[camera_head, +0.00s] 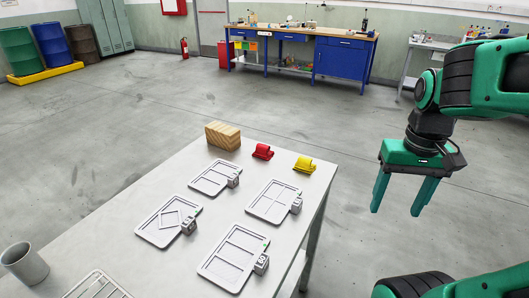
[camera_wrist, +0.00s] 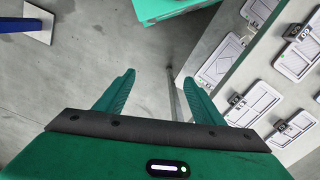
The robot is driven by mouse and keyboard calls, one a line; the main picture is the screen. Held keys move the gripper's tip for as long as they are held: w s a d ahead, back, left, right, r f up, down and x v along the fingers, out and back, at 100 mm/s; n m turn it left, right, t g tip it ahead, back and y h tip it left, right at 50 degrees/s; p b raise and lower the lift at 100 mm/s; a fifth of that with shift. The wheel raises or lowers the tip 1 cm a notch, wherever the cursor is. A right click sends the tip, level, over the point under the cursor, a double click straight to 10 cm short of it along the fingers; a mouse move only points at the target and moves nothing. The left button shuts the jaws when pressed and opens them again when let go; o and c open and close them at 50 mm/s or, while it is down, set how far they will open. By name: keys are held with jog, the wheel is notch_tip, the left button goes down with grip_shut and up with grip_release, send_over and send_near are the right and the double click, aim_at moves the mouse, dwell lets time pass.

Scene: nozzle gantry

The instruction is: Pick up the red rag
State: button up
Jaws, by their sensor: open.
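The red rag (camera_head: 263,151) lies as a small folded bundle near the far right part of the grey table, between a wooden block and a yellow rag (camera_head: 305,164). My gripper (camera_head: 397,211) is open and empty, in the air to the right of the table and apart from the red rag. In the wrist view my gripper (camera_wrist: 158,95) points at the floor, with nothing between its fingers. The red rag does not show in the wrist view.
The table (camera_head: 130,205) holds several grey trays (camera_head: 234,257) with small tagged blocks, a wooden block (camera_head: 223,135) and a grey cup (camera_head: 24,263). A blue workbench (camera_head: 340,58) stands far behind. The floor between is clear.

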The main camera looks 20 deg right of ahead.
jog(key=w+a+r+n, duration=0.1)
jog(key=w+r+n, duration=0.25)
jog(key=w, duration=0.95)
jog(key=n+t+y, duration=0.1)
jog(key=n, duration=1)
send_near(263, 144)
jog(key=shift+d, duration=0.3)
jog(key=f, duration=0.3)
jog(key=a+f, duration=0.1)
jog(key=f, duration=0.6)
jog(key=shift+w+a+f, duration=0.15)
jog(key=shift+w+f, duration=0.15)
jog(key=shift+w, duration=0.1)
jog(key=c, duration=1.1)
